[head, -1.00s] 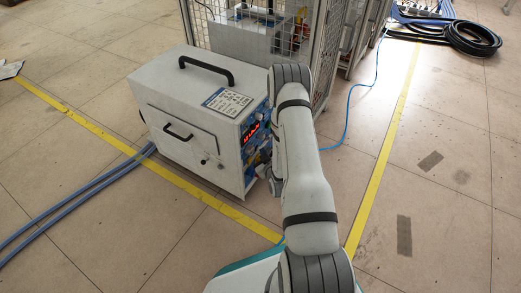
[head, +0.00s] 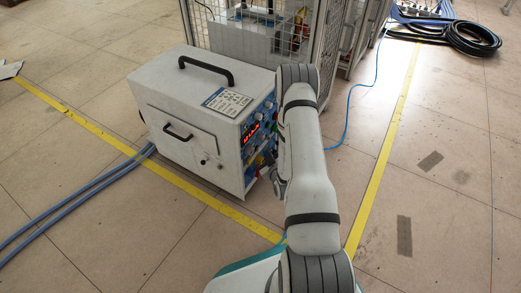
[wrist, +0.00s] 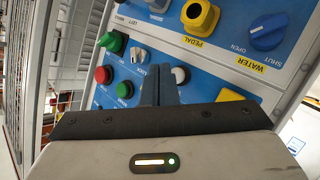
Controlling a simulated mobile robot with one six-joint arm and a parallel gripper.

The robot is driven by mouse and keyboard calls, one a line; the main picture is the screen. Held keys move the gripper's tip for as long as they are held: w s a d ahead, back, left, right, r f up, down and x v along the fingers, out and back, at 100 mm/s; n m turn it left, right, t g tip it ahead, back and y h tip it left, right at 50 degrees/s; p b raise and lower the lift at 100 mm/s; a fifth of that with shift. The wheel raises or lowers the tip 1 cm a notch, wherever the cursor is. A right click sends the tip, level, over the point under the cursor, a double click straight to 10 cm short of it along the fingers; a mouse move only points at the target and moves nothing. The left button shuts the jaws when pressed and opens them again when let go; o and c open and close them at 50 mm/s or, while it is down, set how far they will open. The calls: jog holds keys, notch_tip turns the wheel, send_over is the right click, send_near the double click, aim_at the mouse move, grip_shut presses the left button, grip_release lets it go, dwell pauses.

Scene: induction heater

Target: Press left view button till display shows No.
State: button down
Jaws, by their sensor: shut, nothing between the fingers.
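The induction heater (head: 190,100) is a white box with a black top handle and a blue control panel (head: 265,125) on its right face. Its red display (head: 252,132) is lit, but too small to read surely. In the wrist view the panel appears turned around, with a red button (wrist: 104,74), a green button (wrist: 125,90), a green knob (wrist: 113,43) and a whitish round button (wrist: 180,75). I cannot tell which is the left view button. My gripper (wrist: 159,88) is shut and empty in front of the panel; its fingers hide part of it. Contact cannot be told.
A yellow pedal socket (wrist: 199,16) and a blue water valve (wrist: 268,32) stick out from the panel. A wire-mesh cage (head: 240,38) stands behind the heater. Blue hoses (head: 75,200) run along the floor at left. The floor to the right is mostly clear.

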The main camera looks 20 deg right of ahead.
jog(key=shift+s+d, duration=0.75)
jog(key=shift+s, duration=0.25)
jog(key=shift+s+d, duration=0.75)
jog(key=shift+s, duration=0.2)
jog(key=a+r+m+g+p, duration=0.1)
jog(key=a+r+g+p, duration=0.2)
jog(key=r+p, duration=1.3)
jog(key=a+r+g+p, duration=0.3)
jog(key=r+p, duration=0.2)
jog(key=r, duration=2.2)
jog(key=s+a+r+m+g+p, duration=0.1)
jog(key=s+a+r+g+p, duration=0.1)
jog(key=s+r+p, duration=0.4)
jog(key=s+a+r+m+g+p, duration=0.1)
jog(key=s+a+r+p, duration=0.4)
jog(key=s+r, duration=0.5)
jog(key=s+a+r+m+g+y+p, duration=0.1)
jog(key=s+a+r+g+p, duration=0.2)
jog(key=s+r+p, duration=0.4)
jog(key=w+v, duration=0.1)
jog(key=v, duration=0.8)
jog(key=shift+r, duration=0.45)
jog(key=shift+w+a, duration=0.15)
